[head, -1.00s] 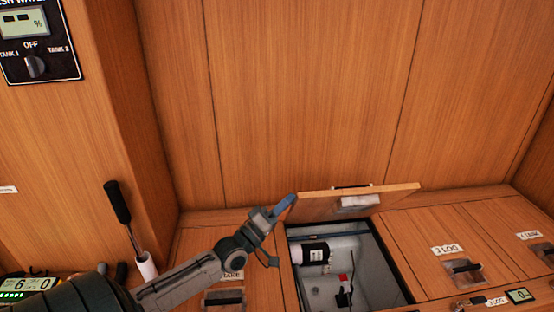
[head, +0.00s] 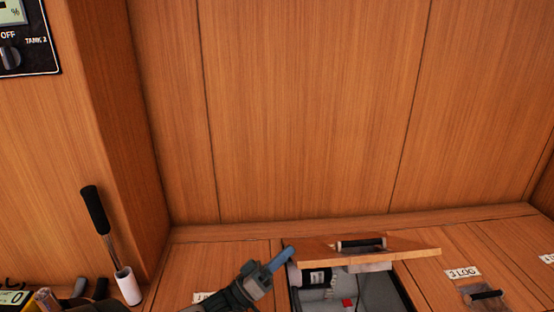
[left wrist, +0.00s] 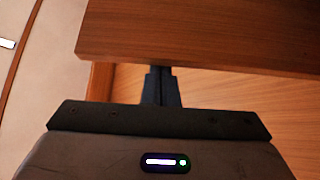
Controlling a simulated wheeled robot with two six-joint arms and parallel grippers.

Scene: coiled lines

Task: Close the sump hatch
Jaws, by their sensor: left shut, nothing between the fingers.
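The sump hatch lid (head: 412,243) is a wooden panel with a dark handle (head: 360,244). It stands partly open, tilted above its opening, and its top face with the handle shows. Below it the open sump (head: 375,293) shows grey walls and a white cylinder with a black label. My left gripper (head: 281,259) is shut and empty, with its blue-grey fingertips at the lid's left end. In the left wrist view the shut fingers (left wrist: 160,88) reach to the edge of a wooden panel (left wrist: 200,35), likely the lid; whether they touch is unclear. My right gripper is out of view.
A hatch labelled LOG (head: 462,273) lies closed on the right. A black-handled lever (head: 96,212) stands at the left by a white sleeve. A tank panel (head: 25,45) is on the left wall. The space above the lid is clear.

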